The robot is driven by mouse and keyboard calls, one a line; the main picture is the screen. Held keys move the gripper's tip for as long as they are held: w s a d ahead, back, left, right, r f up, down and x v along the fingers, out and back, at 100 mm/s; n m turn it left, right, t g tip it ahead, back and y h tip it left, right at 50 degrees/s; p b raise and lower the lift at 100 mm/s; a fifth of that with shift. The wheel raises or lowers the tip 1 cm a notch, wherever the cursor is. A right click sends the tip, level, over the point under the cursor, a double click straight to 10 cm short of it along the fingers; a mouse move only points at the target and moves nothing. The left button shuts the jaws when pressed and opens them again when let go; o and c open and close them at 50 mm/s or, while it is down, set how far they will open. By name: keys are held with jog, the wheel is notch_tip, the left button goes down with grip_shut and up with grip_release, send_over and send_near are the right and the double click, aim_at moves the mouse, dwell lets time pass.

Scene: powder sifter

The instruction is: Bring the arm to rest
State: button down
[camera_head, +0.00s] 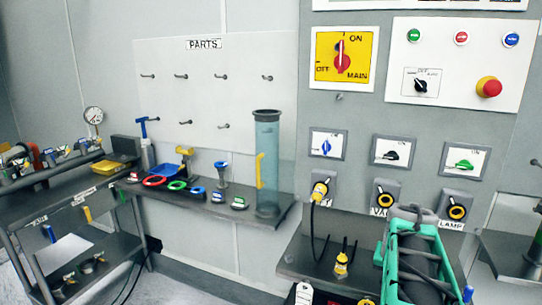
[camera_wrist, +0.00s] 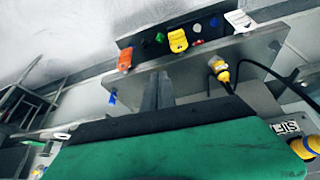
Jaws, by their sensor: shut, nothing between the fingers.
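My gripper (camera_wrist: 158,91) shows in the wrist view as two narrow grey fingers side by side, shut and with nothing between them. They stick out past the dark edge of my green gripper body, which fills the bottom of that view. In the head view my green and grey arm (camera_head: 413,262) stands at the lower right, in front of the grey panel below the switches. Its fingertips cannot be made out there. In the wrist view the fingers appear in front of a grey shelf (camera_wrist: 198,72); the gap between them is hard to judge.
The panel carries a red-and-yellow main switch (camera_head: 342,61) and an emergency stop (camera_head: 489,87). A yellow plug (camera_head: 320,190) with a black cable hangs near my arm. A parts shelf (camera_head: 232,212) holds a clear cylinder (camera_head: 267,165). A cart (camera_head: 90,182) stands at left.

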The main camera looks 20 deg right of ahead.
jog(key=s+a+f+n+g+y, duration=0.15)
jog(key=a+f, duration=0.25)
jog(key=a, duration=0.6)
jog(key=s+a+f+n+t+y, duration=0.1)
jog(key=a+f+n+y, duration=0.2)
jog(key=a, duration=0.8)
jog(key=w+a+r+n+t, duration=0.1)
jog(key=a+n, duration=0.5)
jog(key=a, duration=0.8)
jog(key=shift+w+r, duration=0.15)
jog(key=shift+w, duration=0.5)
jog(key=c, duration=2.2)
grip_release()
jog(key=shift+h, duration=0.25)
